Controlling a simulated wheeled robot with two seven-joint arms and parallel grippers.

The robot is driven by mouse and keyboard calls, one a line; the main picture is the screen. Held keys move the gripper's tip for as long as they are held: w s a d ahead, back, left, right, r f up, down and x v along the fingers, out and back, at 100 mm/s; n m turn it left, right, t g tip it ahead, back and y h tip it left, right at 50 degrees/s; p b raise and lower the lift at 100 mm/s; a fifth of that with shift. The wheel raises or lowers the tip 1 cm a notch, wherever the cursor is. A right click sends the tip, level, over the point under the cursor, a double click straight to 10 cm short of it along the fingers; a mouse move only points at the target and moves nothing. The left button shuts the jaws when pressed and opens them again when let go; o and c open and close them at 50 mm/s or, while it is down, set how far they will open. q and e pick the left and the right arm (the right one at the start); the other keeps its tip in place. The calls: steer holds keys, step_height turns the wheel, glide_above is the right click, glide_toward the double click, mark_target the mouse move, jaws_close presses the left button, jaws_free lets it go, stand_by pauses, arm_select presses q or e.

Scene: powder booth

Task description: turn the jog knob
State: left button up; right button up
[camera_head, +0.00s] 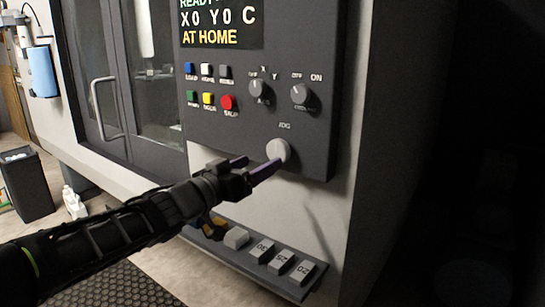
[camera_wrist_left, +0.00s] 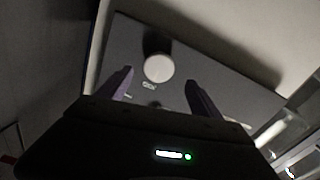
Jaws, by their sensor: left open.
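The jog knob (camera_head: 278,150) is a round pale grey knob low on the dark control panel, under the label JOG. My left gripper (camera_head: 252,167) is open, with its purple fingertips just left of and slightly below the knob in the head view. In the left wrist view the knob (camera_wrist_left: 159,68) shows ahead, between the two spread fingers (camera_wrist_left: 160,88) and a little beyond their tips. I see no finger clearly touching it. My right gripper is in neither view.
Above the knob the panel (camera_head: 318,138) carries two rotary switches (camera_head: 258,89) (camera_head: 300,94), several coloured buttons (camera_head: 208,98) and a display reading AT HOME (camera_head: 221,25). Below is a shelf (camera_head: 291,289) with numbered blocks (camera_head: 281,260). A door handle (camera_head: 104,108) stands out at left.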

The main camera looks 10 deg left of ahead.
mark_target(276, 154)
arm_select(q)
steer(key=x, duration=0.6)
steer(key=shift+w+d, duration=0.1)
steer(key=shift+w, duration=0.15)
steer(key=c, duration=1.4)
